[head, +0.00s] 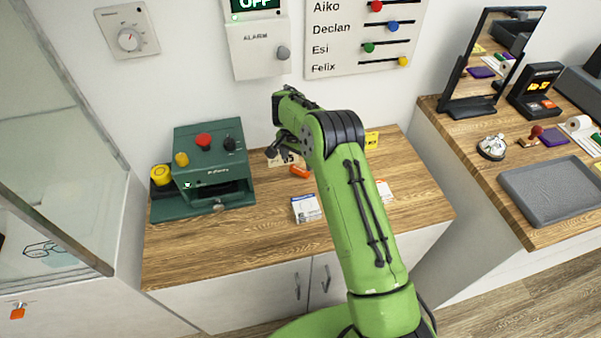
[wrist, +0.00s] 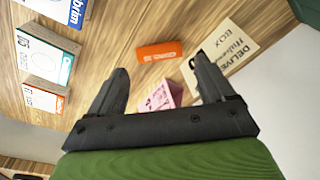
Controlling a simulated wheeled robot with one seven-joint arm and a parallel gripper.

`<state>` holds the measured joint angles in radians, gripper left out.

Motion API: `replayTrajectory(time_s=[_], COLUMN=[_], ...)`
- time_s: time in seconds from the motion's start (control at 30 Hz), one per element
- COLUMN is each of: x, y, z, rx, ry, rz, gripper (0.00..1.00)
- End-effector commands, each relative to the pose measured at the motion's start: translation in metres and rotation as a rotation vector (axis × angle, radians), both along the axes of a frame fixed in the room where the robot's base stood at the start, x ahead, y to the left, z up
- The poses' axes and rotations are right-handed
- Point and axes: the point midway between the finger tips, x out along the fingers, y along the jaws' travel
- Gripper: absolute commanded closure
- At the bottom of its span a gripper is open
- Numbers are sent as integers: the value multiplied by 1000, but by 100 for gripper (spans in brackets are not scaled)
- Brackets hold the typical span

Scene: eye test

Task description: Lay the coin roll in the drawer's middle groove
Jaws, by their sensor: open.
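No piece is plainly recognisable as the coin roll. A small orange piece with pale print (head: 300,171) lies on the wooden counter; it also shows in the wrist view (wrist: 160,51). I cannot tell whether it is a roll or a box. My gripper (head: 277,148) is open above the counter, near the orange piece. In the wrist view the fingers (wrist: 161,66) stand wide apart, with a pink printed piece (wrist: 160,96) seen between them. Nothing is visibly held. No drawer with grooves can be made out; the green machine (head: 212,160) has a dark front opening.
White boxes (head: 306,209) lie on the counter near my arm. A printed card (wrist: 232,50) lies beside the orange piece. A yellow round button (head: 160,172) is left of the machine. The right counter holds a grey tray (head: 552,190) and a mirror. The front-left counter is clear.

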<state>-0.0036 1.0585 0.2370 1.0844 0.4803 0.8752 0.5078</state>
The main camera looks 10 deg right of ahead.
Motion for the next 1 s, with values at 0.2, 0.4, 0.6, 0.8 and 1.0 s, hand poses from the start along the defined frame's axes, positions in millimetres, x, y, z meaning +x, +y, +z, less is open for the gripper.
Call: replayTrajectory(time_s=[0.2,0.4,0.6,0.8,1.0], x=[4,6,6,6,6], y=[-6,-7,-7,-7,-7], z=[-37,-54,-53,-53,-53], rx=[1,0,1,1,0], ry=[3,-1,-1,-1,-1], rz=[0,1,1,1,1], gripper=[18,18,26,56,72])
